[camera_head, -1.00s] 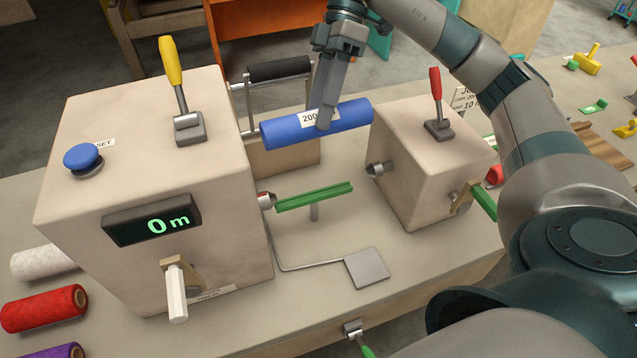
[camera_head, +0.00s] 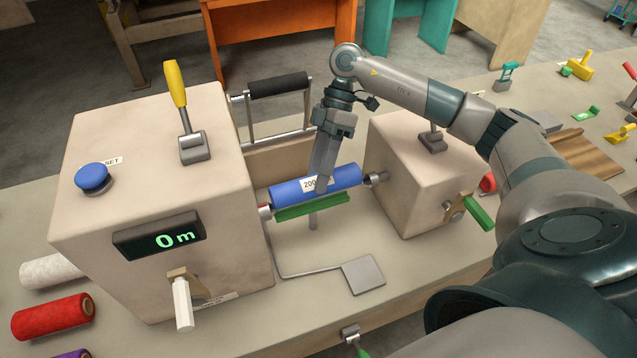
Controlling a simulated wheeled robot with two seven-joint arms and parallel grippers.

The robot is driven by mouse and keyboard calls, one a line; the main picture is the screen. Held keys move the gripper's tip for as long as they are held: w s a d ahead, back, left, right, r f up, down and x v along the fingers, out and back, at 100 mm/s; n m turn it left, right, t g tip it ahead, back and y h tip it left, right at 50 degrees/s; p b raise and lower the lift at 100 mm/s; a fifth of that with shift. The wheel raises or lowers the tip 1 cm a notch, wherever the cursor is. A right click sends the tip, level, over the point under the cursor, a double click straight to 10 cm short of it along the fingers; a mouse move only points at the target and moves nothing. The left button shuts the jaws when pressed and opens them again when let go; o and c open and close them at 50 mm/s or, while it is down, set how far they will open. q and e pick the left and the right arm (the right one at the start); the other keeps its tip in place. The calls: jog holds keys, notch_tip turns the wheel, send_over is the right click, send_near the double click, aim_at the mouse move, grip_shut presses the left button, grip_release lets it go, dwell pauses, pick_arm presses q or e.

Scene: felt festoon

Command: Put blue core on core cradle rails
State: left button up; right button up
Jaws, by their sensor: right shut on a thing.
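The blue core (camera_head: 345,177) is a blue cylinder with a white label marked 200. It lies level between the large left machine box and the smaller right box. My right gripper (camera_head: 321,187) points down and is shut on it near its middle. The green core cradle rails (camera_head: 312,207) are on a grey post just below and in front of the core. The core hides their far part, and I cannot tell whether it touches them. The core's ends are close to the left spindle (camera_head: 265,211) and the right spindle (camera_head: 376,178). My left gripper is not in view.
The left box (camera_head: 150,190) carries a yellow lever (camera_head: 177,85), a blue button (camera_head: 92,177) and a display reading 0 m (camera_head: 160,237). The right box (camera_head: 405,180) has a green-handled crank (camera_head: 479,212). A black roller (camera_head: 278,85) stands behind. A flat grey pedal plate (camera_head: 363,274) is in front.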

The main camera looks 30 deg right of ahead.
jog(key=shift+f+p, duration=0.65)
jog(key=shift+f, duration=1.25)
jog(key=o, duration=1.1)
jog(key=shift+r, duration=0.1)
jog(key=shift+p+v, duration=3.5)
jog(key=shift+v, duration=2.45)
jog(key=shift+d, duration=0.1)
